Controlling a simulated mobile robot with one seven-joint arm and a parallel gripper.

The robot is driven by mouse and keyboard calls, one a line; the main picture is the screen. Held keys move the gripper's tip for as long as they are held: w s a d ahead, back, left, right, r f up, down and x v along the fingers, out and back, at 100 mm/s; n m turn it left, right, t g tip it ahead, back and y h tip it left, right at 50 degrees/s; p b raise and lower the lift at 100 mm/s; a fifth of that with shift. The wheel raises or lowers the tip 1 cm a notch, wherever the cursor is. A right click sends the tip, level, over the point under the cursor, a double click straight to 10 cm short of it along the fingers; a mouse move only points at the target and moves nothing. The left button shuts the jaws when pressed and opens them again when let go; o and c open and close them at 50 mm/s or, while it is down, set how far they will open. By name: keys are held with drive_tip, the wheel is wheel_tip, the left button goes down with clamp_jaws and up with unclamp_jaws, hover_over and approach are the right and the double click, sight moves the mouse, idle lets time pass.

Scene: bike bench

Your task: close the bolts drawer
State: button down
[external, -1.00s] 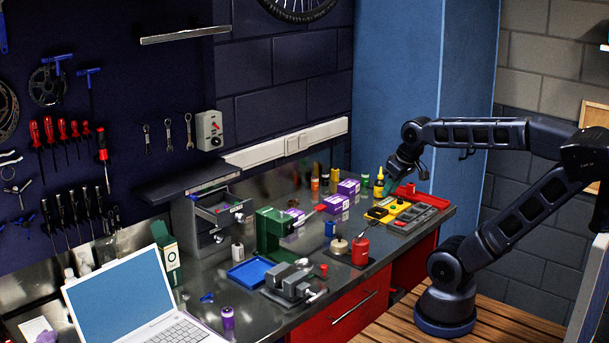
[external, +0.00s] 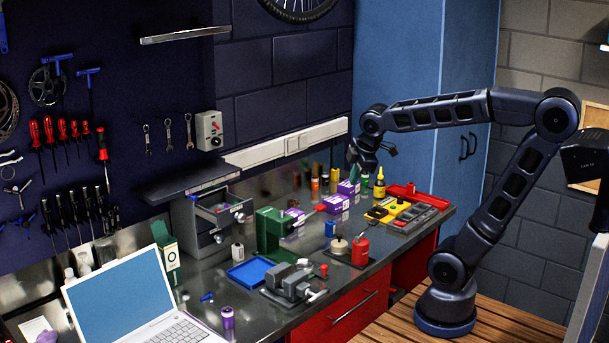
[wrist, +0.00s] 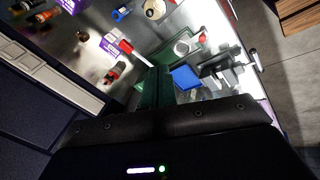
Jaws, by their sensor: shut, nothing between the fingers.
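The small grey drawer unit (external: 189,222) stands on the bench against the back wall, left of the green box-shaped tool. Its top drawer (external: 222,211) is pulled out, with small coloured items inside; I cannot read any label. The lower drawers look shut. My gripper (external: 355,166) is shut and empty, above the back of the bench near the purple boxes, well to the right of the drawer unit. In the wrist view the fingers of my gripper (wrist: 160,85) are together at the middle; the open drawer is not clear there.
The green tool (external: 272,232) stands between my gripper and the drawer unit. A blue tray (external: 249,271), a grey vise (external: 290,283), a red can (external: 361,250) and a yellow-and-grey organiser (external: 405,215) are on the bench. A laptop (external: 120,293) sits at the left.

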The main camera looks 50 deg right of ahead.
drive_tip(key=w+a+f+n, duration=0.2)
drive_tip(key=w+a+n, duration=0.6)
drive_tip(key=a+n, duration=0.4)
drive_tip(key=w+a+f+n, duration=0.1)
drive_tip(key=w+a+n, duration=0.6)
drive_tip(key=a+n, duration=0.45)
drive_tip(key=w+f, duration=0.7)
drive_tip(key=f, duration=0.2)
drive_tip(key=shift+w+d+n+y, duration=0.25)
drive_tip(key=shift+w+n+y, duration=0.05)
drive_tip(key=shift+w+n, duration=0.05)
drive_tip(key=shift+f, duration=0.1)
drive_tip(key=w, duration=1.2)
drive_tip(key=shift+w, duration=0.35)
